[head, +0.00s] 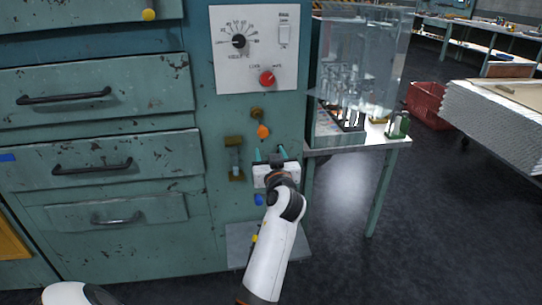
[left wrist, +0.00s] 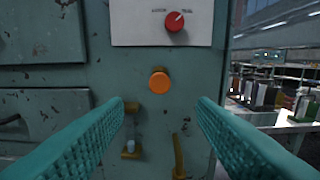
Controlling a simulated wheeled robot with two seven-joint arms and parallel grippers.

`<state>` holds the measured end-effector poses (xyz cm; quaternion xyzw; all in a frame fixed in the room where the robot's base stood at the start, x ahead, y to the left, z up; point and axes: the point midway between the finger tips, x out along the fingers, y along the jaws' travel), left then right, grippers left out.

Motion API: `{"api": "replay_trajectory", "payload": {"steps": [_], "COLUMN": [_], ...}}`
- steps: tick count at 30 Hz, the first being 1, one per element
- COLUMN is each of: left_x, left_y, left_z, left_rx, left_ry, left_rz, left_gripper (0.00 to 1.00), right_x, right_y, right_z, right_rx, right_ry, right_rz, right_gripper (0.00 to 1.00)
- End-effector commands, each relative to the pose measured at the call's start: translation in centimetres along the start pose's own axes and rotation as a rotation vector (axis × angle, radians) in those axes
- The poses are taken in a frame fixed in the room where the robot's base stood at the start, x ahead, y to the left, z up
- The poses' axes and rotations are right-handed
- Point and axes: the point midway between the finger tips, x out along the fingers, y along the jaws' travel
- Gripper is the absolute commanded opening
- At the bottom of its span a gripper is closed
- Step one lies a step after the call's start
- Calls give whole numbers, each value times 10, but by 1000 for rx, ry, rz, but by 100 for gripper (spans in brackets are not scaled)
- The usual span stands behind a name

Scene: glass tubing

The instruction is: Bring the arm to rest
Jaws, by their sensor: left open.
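My left gripper (head: 269,153) is in front of the teal cabinet (head: 213,190), below its orange button (head: 263,131). In the left wrist view its two teal ribbed fingers stand wide apart, with nothing held between them. The orange button (left wrist: 159,82) shows beyond the gap between the fingers, apart from both. My left arm (head: 270,250) reaches up from the bottom of the head view. My right gripper is not in view.
A white panel (head: 285,103) carries a black dial (head: 239,41) and a red knob (head: 267,78). A brass fixture (head: 236,173) is left of my gripper. A side table (head: 368,150) with a clear case (head: 385,60) stands right.

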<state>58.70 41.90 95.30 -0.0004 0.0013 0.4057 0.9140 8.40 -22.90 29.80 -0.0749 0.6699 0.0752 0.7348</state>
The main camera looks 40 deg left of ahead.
Motion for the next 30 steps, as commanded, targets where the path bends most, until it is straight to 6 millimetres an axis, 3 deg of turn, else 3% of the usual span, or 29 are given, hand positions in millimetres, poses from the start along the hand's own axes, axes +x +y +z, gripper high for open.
{"api": "replay_trajectory", "payload": {"steps": [10,14,17,22,26,30], "left_x": [0,-2,-10,-50,-96,-157], "left_y": [-2,-19,-42,-68,-64,-40], "left_z": [-3,-35,-91,-213,-302,-389], "left_rx": [6,65,154,316,418,508], "left_ry": [5,61,150,344,491,649], "left_rz": [-6,-68,-166,-358,-486,-600], "left_gripper": [51,51,51,51,51,51], "right_x": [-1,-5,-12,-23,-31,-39], "right_y": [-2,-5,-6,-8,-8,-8], "right_z": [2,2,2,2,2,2], "right_rx": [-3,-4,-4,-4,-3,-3], "right_ry": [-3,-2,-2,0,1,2], "right_rz": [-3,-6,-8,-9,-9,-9], "right_gripper": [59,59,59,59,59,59]}}
